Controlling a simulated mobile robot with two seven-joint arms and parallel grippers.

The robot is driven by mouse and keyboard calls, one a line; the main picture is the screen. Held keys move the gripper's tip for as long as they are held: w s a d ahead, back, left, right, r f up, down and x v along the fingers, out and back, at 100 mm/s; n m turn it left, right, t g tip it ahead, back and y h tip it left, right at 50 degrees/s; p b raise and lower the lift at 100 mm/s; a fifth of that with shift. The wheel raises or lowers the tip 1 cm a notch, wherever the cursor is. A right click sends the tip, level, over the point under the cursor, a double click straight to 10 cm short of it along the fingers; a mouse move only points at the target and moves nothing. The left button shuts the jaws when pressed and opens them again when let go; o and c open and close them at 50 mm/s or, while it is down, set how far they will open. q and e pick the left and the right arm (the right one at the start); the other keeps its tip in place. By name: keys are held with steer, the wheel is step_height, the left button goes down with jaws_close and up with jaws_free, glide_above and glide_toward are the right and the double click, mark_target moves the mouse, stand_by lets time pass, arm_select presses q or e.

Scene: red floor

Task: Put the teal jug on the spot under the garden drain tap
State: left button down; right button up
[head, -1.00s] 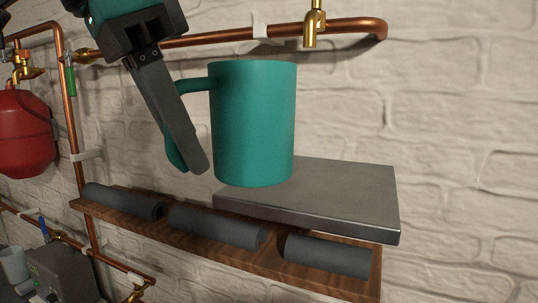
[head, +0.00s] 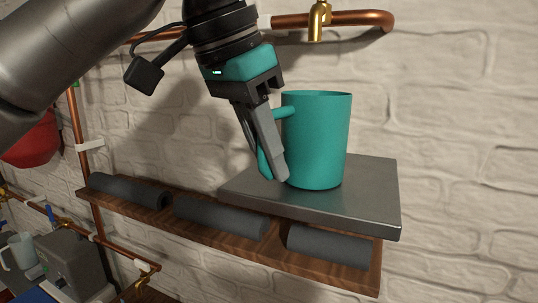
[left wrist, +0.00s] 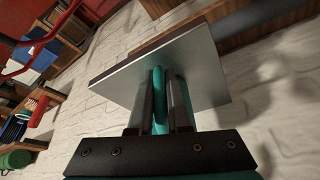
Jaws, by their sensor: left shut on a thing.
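The teal jug (head: 319,140) is upright over the grey metal slab (head: 372,190), under the brass tap (head: 319,20). Its base appears at or very near the slab's top; I cannot tell whether it touches. My left gripper (head: 275,172) is shut on the jug's handle, on the jug's left side. In the left wrist view the teal handle (left wrist: 160,100) shows between the two fingers, with the slab (left wrist: 205,65) beyond. Most of the jug's body is hidden there. My right gripper is in neither view.
The slab rests on a wooden shelf (head: 150,217) with dark grey rolls (head: 218,216) along it. A copper pipe (head: 360,18) runs along the brick wall above. A red tank (head: 32,142) hangs at the left. The slab's right part is bare.

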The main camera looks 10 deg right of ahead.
arm_select(q)
steer(key=c, duration=0.9)
jaws_free()
steer(key=shift+f, duration=0.1)
steer(key=shift+o, duration=0.2)
steer(key=p+v, duration=0.1)
steer(key=v, duration=1.1)
steer(key=shift+p, duration=0.35)
